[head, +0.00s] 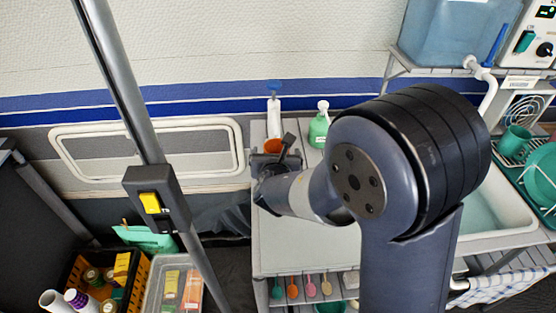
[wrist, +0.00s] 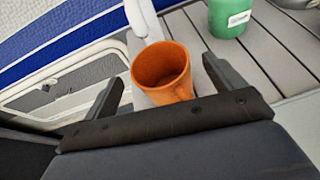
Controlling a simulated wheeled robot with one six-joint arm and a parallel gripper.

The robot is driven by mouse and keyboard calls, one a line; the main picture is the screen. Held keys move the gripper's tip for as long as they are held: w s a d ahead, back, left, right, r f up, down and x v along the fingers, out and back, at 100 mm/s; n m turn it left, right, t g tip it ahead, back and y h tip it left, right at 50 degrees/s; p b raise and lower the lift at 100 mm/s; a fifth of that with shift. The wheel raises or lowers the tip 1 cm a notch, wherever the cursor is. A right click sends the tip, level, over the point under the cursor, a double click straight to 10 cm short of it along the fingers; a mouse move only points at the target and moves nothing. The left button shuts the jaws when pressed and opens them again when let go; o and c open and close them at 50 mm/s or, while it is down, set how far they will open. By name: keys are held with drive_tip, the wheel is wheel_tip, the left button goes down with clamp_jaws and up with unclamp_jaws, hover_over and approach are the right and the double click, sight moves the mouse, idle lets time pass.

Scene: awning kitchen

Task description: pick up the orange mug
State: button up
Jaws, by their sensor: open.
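The orange mug (wrist: 163,70) stands in the wrist view between the two open fingers of my gripper (wrist: 165,85), its open top facing the camera. Its handle is toward the lower right and partly hidden by the gripper body. No contact between fingers and mug can be made out. In the head view, a small part of the orange mug (head: 273,145) shows just behind my gripper (head: 275,155), near the left back corner of the counter. My arm hides much of the counter there.
A green bottle (head: 319,127) stands right of the mug, and a white bottle with a blue top (head: 273,115) stands behind it. A sink (head: 490,215) and a dish rack with a green mug (head: 514,143) are further right. A window frame (head: 145,152) is left.

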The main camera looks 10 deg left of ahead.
sight(276, 142)
drive_tip(key=shift+x, duration=1.45)
drive_tip(key=c, duration=1.1)
drive_tip(key=shift+r, duration=0.1)
drive_tip(key=shift+r, duration=1.3)
drive_tip(key=s+d+b, duration=0.1)
drive_tip(key=s+d, duration=0.2)
drive_tip(key=s, duration=1.4)
drive_tip(key=shift+s+r, duration=0.3)
drive_tip(key=shift+r, duration=0.05)
